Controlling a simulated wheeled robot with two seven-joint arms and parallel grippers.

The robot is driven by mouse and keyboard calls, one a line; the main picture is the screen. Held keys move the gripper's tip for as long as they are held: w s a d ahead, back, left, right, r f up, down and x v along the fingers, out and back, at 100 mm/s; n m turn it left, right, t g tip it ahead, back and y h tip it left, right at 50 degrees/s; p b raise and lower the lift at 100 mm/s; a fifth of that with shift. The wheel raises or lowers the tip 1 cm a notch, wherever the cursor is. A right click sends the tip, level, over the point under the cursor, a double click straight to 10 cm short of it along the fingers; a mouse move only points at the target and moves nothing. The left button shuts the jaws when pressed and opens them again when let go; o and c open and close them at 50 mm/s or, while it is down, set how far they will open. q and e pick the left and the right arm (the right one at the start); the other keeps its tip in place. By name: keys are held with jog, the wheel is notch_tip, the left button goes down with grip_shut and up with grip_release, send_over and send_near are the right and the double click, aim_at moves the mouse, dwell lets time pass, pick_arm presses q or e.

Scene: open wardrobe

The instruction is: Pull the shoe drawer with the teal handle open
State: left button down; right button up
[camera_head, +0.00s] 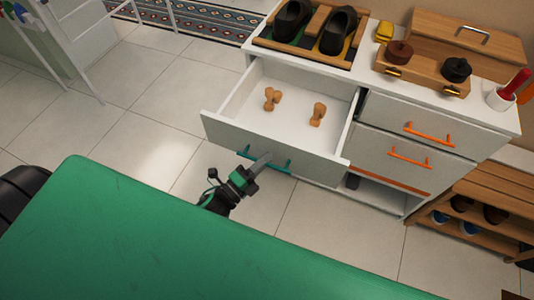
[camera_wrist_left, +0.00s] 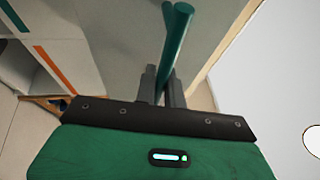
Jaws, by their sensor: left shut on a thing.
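The shoe drawer (camera_head: 262,134) with the teal handle stands pulled out from the white cabinet, its inside exposed. Two small wooden pieces (camera_head: 271,98) (camera_head: 318,114) lie apart on its floor. My left gripper (camera_head: 261,162) is at the front of the drawer, shut on the teal handle (camera_head: 281,168). In the left wrist view, the teal handle (camera_wrist_left: 176,45) runs between the two dark fingers of my left gripper (camera_wrist_left: 163,88). The fingers hide part of the handle. My right gripper is not in view.
Drawers with orange handles (camera_head: 430,134) (camera_head: 411,159) sit to the right in the cabinet (camera_head: 490,118). Black shoes (camera_head: 338,31) in a tray and a wooden box (camera_head: 470,42) stand on top. A wooden shoe rack (camera_head: 485,187) is at the right. Tiled floor (camera_head: 150,135) is clear at the left.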

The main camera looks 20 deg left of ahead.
pick_arm(q)
jog(key=shift+s, duration=0.25)
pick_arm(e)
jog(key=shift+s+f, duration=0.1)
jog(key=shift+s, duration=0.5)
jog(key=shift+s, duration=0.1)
pick_arm(q)
jog(key=c, duration=1.8)
grip_release()
jog(key=shift+o, duration=0.2)
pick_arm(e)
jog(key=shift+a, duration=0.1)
